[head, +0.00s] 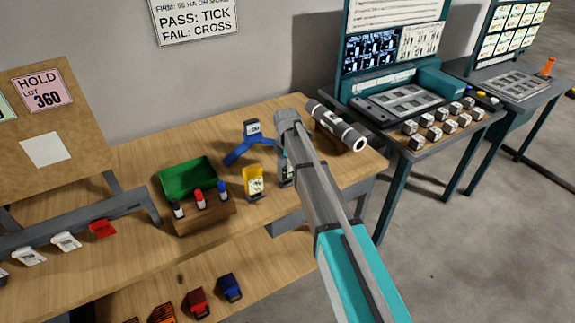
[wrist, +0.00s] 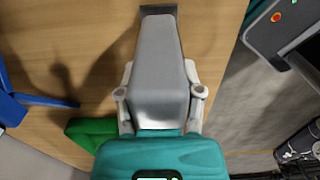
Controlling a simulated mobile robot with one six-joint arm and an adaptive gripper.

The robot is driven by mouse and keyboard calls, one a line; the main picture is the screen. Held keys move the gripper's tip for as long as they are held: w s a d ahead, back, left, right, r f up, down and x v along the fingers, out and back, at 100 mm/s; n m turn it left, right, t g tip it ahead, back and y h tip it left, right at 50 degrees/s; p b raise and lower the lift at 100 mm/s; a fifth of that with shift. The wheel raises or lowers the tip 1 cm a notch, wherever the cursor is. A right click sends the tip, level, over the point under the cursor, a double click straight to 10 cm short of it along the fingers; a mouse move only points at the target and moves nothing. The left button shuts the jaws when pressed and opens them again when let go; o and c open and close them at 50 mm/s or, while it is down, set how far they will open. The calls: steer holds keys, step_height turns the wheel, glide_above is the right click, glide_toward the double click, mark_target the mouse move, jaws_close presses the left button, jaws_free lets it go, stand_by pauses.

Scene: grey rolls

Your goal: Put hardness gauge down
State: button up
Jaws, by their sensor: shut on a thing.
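In the wrist view my gripper (wrist: 160,96) has its two light fingers closed on the sides of a grey tapered block with a dark far end, which I take to be the hardness gauge (wrist: 158,65). The gauge is over the wooden table top (wrist: 60,60), and shadows fall on the wood beside it. In the head view my arm hides most of the gripper and gauge; only a slim grey and dark part shows left of the arm. I cannot tell whether the gauge touches the table.
A blue stand (head: 245,145), a yellow holder (head: 253,178), a green tray (head: 188,174) and a wooden pen block (head: 202,221) stand left of my arm. A grey roll (head: 334,125) lies at the right end. The table's right edge is close.

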steer(key=shift+f, duration=0.1)
steer(key=o, duration=1.1)
step_height(320, 180, up, 12)
steer(key=p, duration=1.2)
stand_by(0.6)
